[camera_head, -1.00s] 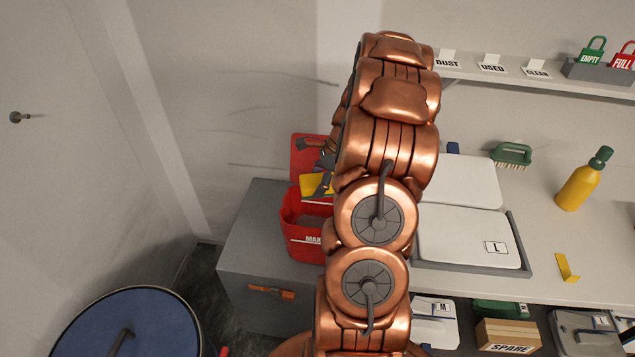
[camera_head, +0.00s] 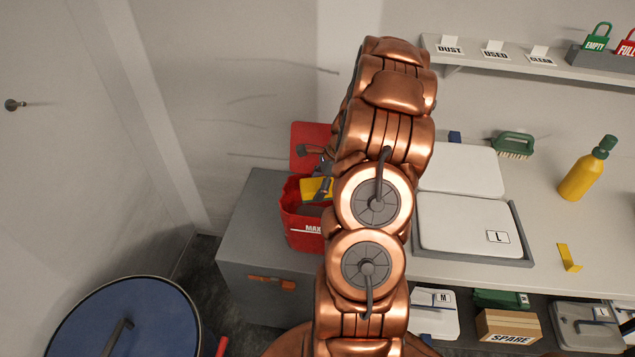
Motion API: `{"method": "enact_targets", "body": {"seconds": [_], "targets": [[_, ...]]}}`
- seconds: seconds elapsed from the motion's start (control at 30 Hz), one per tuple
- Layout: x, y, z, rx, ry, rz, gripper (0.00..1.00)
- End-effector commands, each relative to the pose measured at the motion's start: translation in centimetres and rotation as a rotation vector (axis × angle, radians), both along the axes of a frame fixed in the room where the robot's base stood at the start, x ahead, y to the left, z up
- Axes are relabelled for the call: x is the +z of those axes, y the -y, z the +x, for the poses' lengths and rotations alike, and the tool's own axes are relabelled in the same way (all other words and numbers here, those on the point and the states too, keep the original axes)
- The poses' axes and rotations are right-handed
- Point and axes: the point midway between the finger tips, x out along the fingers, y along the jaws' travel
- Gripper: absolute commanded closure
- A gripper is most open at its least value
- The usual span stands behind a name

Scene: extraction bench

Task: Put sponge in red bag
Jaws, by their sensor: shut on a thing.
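The red bag (camera_head: 301,232), a box-like red container with a "MAX" mark on its front, stands on a grey cabinet left of my arm. Its top is open and a red panel (camera_head: 303,135) rises behind it. The yellow sponge (camera_head: 315,189) is at the bag's opening. My gripper (camera_head: 323,183) is shut on the sponge, with dark fingers partly hidden behind my copper arm. The arm also hides the right side of the bag. I cannot tell how far below the rim the sponge sits.
The grey cabinet top (camera_head: 252,215) is clear left of the bag. A blue-lidded drum (camera_head: 100,325) stands at the lower left.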

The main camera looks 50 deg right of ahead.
Motion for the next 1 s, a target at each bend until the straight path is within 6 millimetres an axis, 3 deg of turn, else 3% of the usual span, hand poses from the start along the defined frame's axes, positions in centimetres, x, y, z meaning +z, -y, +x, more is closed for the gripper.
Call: {"method": "enact_targets", "body": {"seconds": [0.5, 0.97, 1.0], "targets": [[-4.3, 0.0, 0.0, 0.0, -0.001, 0.002, 0.66], [-5.0, 0.0, 0.0, -0.001, 0.0, 0.0, 0.66], [-5.0, 0.0, 0.0, -0.001, 0.0, 0.0, 0.3]]}}
